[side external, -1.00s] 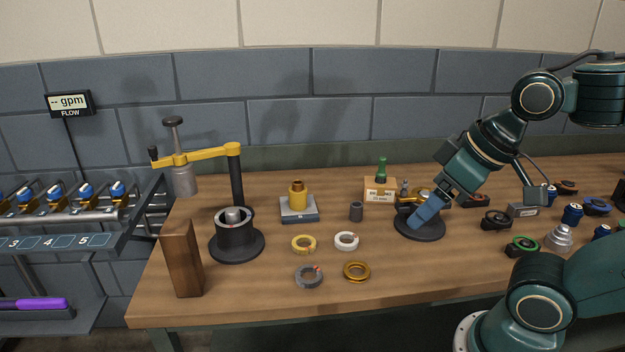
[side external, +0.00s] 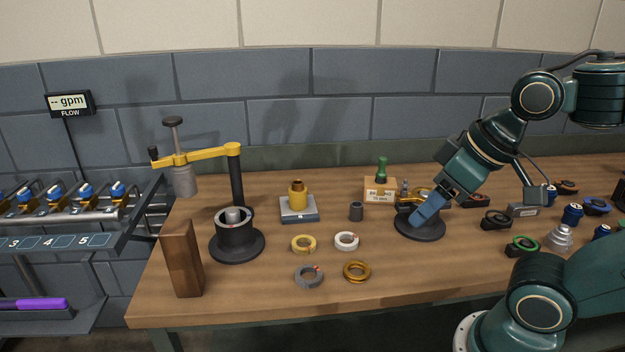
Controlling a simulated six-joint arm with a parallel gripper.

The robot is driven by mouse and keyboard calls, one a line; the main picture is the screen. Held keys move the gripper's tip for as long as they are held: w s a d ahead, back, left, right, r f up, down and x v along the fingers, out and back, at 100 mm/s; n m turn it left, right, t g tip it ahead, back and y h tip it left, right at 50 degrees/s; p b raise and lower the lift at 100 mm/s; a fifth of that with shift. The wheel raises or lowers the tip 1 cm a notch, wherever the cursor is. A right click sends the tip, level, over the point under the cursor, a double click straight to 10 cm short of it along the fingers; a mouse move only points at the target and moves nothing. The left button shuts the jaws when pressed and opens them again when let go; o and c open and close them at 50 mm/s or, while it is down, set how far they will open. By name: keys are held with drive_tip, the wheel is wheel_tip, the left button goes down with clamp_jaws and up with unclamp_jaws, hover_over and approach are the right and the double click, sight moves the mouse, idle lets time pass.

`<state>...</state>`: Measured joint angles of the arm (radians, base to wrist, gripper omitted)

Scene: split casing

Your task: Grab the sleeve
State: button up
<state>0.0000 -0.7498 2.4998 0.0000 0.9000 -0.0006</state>
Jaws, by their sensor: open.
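My gripper is open and apart from the cylinder. The gap between the fingers is hard to see from this side, and the arm hides part of the stand.
A brass part (side external: 298,196) sits on a grey block (side external: 299,213) left of the cylinder. Several rings, including a white ring (side external: 346,242), lie in front. A wooden block (side external: 182,260) stands front left. Several small parts crowd the right.

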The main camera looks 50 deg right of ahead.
drive_tip(key=n+g, duration=0.6)
drive_tip(key=n, duration=1.5)
hover_over(356, 211)
drive_tip(key=w+d, duration=0.1)
drive_tip(key=d, duration=0.1)
wheel_tip(356, 211, down, 11)
drive_tip(key=shift+a, duration=0.15)
drive_tip(key=shift+f, duration=4.15)
